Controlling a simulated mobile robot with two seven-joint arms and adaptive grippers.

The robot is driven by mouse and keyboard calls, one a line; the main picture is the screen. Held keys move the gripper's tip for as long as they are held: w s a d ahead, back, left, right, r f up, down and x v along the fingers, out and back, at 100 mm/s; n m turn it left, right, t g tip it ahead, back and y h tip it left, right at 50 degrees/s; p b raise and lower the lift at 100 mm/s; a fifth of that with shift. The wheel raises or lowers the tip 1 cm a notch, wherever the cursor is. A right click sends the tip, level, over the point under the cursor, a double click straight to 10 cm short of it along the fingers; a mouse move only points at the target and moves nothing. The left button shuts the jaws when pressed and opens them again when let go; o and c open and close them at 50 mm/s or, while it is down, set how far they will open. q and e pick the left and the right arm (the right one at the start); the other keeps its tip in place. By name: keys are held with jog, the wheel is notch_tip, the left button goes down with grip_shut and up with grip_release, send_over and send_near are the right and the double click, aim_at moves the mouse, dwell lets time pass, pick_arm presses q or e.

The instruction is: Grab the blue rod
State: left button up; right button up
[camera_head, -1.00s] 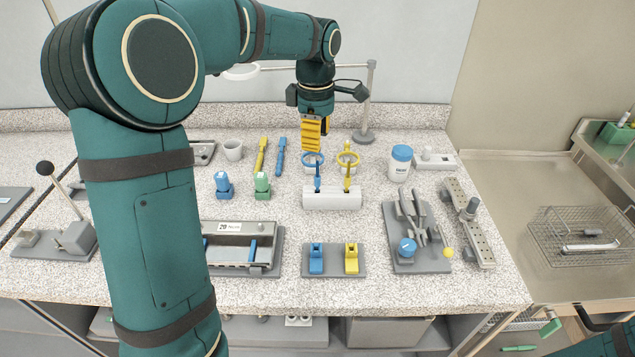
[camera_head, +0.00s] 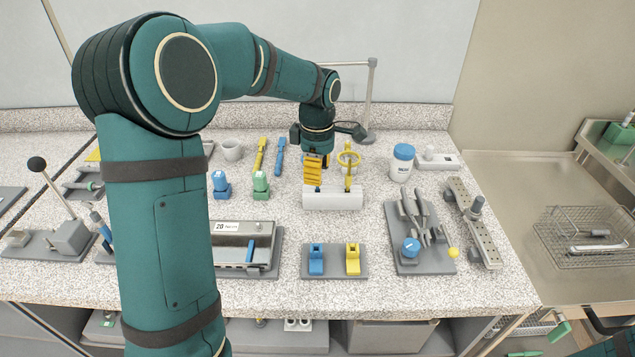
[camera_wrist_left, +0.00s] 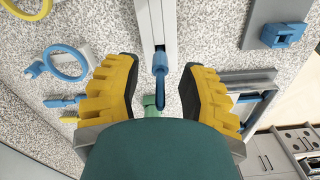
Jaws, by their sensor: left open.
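The blue rod (camera_wrist_left: 160,80) stands in the white rack (camera_wrist_left: 157,20). In the left wrist view it shows between the two yellow fingers of my left gripper (camera_wrist_left: 160,88), with a gap on each side. My left gripper (camera_head: 314,172) is open and empty, low over the left part of the rack (camera_head: 333,201) in the head view. There the gripper hides most of the blue rod. A yellow rod (camera_head: 347,180) stands in the same rack to its right. My right gripper is out of the picture.
A blue ring (camera_wrist_left: 67,62) and a yellow ring (camera_wrist_left: 36,69) lie to the left in the wrist view. In the head view, a plate with blue and yellow blocks (camera_head: 334,273) is in front, a white jar (camera_head: 401,166) right, and green (camera_head: 261,184) and blue blocks (camera_head: 221,186) left.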

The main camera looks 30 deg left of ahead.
pick_arm(q)
grip_shut()
jog(key=shift+r, duration=0.1)
